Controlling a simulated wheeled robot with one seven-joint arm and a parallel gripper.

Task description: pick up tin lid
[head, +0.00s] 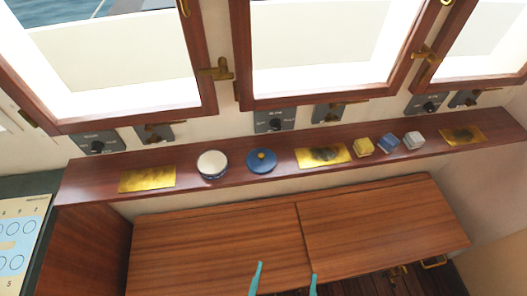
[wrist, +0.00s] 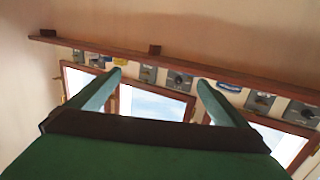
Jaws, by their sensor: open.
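A round blue lid with a small brass knob (head: 261,160) lies on the wooden shelf below the windows in the head view. A round tin with a cream top and blue side (head: 212,164) stands just left of it, apart from it. My gripper (head: 286,272) shows as two teal fingertips at the bottom of the head view, nearer than the shelf and well short of the lid. The fingers are apart with nothing between them. In the wrist view the open fingers (wrist: 158,80) point toward the windows. A small blue shape there (wrist: 229,87) may be lid or tin; I cannot tell.
The shelf (head: 100,183) also bears brass plates (head: 147,179) and three small blocks, yellow (head: 363,146), blue (head: 388,143) and grey (head: 413,140). Window frames and switch panels (head: 275,121) rise behind. A lower wooden cabinet top (head: 220,240) in front is clear.

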